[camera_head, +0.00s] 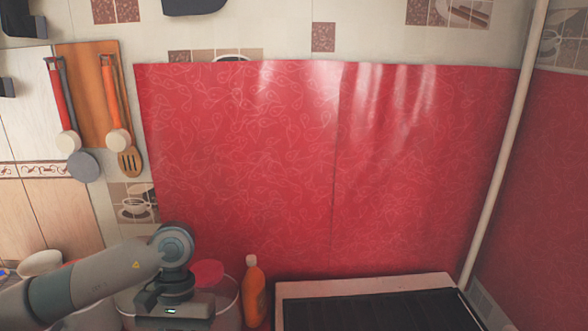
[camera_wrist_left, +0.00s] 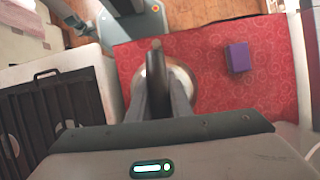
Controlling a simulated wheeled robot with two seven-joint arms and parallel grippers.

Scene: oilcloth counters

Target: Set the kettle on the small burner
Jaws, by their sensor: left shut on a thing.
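The kettle (camera_wrist_left: 138,88) shows in the left wrist view as a round, shiny metal body with a dark handle, largely covered by my gripper. My left gripper (camera_wrist_left: 164,92) is shut on its handle, above the red oilcloth; I cannot tell whether the kettle touches the cloth. In the head view my left gripper (camera_head: 174,312) is at the bottom, left of the stove, with its fingers and the kettle out of sight. The stove (camera_head: 362,284) is white with a dark grate, also in the left wrist view (camera_wrist_left: 88,62). The small burner cannot be made out. My right gripper is not in view.
An orange bottle (camera_head: 254,292) stands between my left gripper and the stove. A pinkish-red round item (camera_head: 208,271) is behind the gripper. A purple box (camera_wrist_left: 238,57) lies on the red oilcloth (camera_wrist_left: 270,95). Utensils hang on the left wall.

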